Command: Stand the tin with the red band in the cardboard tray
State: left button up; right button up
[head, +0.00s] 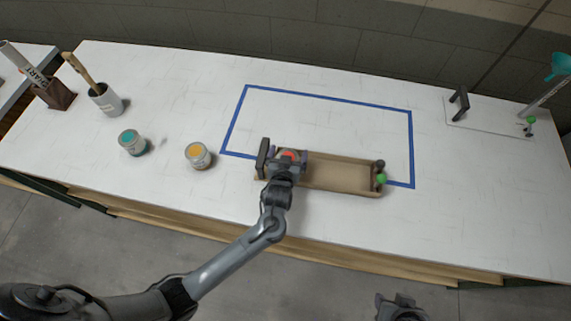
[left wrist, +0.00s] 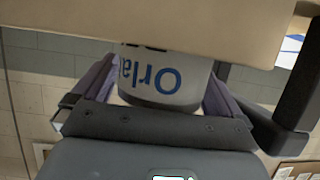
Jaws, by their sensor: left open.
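The tin (head: 289,155) shows a red-orange top between the jaws of my left gripper (head: 283,163) at the tray's left end. In the left wrist view, this white tin (left wrist: 165,85) with blue lettering is between the fingers (left wrist: 160,88). The jaws are open around it. The wall of the cardboard tray (left wrist: 190,22) hides the tin's lower part, so it appears to be inside the tray. No red band shows there. The long brown tray (head: 335,174) lies across the front of the blue outline. My right gripper (head: 400,306) is at the bottom edge, its jaws unclear.
A teal-topped tin (head: 131,142) and an orange-topped tin (head: 198,156) stand left of the tray. A green ball (head: 381,179) and a dark knob (head: 380,163) are at the tray's right end. The blue-taped area (head: 327,99) behind is clear.

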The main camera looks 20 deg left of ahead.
pick_arm(q)
jog(key=p+v, duration=0.1)
jog(key=v, duration=1.1)
jog(key=s+a+m+g+h, duration=0.2)
jog(key=s+a+g, duration=0.1)
jog(key=s, duration=0.6)
jog(key=s+a+r+m+g+h, duration=0.1)
jog(key=s+a+m+g, duration=0.2)
jog(key=s+g, duration=0.3)
jog(key=s, duration=0.3)
jog(key=shift+s+a+g+h, duration=0.2)
jog(key=shift+g+h, duration=0.1)
jog(key=shift+h, duration=0.1)
jog(key=shift+r, duration=0.15)
notch_tip(320, 180, up, 20)
jog(key=p, duration=2)
jog(key=shift+r+p, duration=0.2)
jog(key=shift+p, duration=0.1)
jog(key=shift+f, duration=0.1)
